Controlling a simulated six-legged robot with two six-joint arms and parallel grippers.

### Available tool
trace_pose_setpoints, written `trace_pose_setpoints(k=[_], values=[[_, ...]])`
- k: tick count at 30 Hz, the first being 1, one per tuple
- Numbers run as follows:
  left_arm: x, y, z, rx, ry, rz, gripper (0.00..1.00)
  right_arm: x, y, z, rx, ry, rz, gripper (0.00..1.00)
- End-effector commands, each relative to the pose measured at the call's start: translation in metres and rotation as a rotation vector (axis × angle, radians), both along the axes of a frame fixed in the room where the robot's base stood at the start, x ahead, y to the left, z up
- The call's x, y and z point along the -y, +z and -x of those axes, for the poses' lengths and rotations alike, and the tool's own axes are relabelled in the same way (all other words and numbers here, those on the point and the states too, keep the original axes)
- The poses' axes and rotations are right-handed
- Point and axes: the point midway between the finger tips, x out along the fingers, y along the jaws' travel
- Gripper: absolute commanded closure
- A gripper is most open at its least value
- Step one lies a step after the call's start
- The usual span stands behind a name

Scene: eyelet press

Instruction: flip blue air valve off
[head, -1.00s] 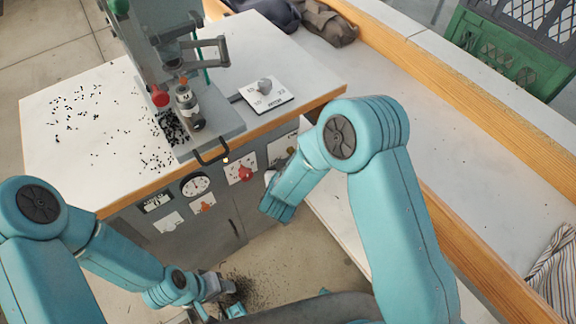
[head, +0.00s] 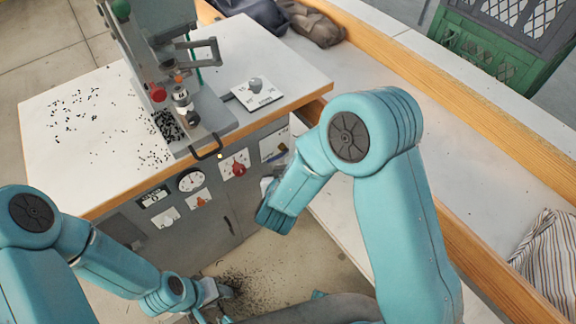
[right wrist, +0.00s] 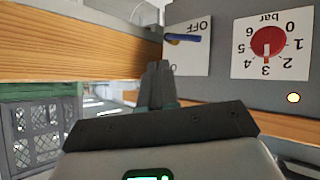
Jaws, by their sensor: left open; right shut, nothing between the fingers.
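The blue air valve lever (right wrist: 184,38) lies roughly level across a white plate in the right wrist view, just beneath the word OFF. Another marking low on the plate is partly hidden by my fingers. My right gripper (right wrist: 160,65) is shut and empty, its tips just below and left of the lever; I cannot tell whether they touch. In the head view the lever (head: 279,154) is on the cabinet front, and my right forearm mostly hides that gripper. My left gripper (head: 222,296) is open and low at the bottom, away from the valve.
Right of the valve in the right wrist view is a red pressure knob (right wrist: 266,41) on a bar scale. The press (head: 165,70) stands on the white bench top (head: 75,165) among scattered black bits. A wooden-edged side bench (head: 450,165) runs along the right.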

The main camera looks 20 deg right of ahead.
Motion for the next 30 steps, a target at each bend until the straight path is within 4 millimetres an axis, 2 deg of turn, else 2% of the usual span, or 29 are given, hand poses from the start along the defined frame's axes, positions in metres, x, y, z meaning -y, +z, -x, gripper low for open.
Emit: trace_pose_setpoints(k=[3, 9, 27, 30], values=[[0.0, 0.0, 0.0, 0.001, -0.001, 0.0, 0.57, -0.007, 0.012, 0.016, 0.001, 0.002, 0.0, 1.0], [0.0, 0.001, 0.0, 0.0, -0.001, 0.0, 0.57, -0.014, 0.024, 0.032, 0.0, -0.001, -0.001, 1.0], [0.0, 0.001, 0.0, 0.0, -0.001, 0.0, 0.57, -0.014, 0.025, 0.038, -0.001, -0.002, 0.0, 1.0], [0.0, 0.001, 0.0, 0.0, -0.001, 0.0, 0.57, -0.005, 0.021, 0.037, -0.01, -0.024, 0.001, 1.0]])
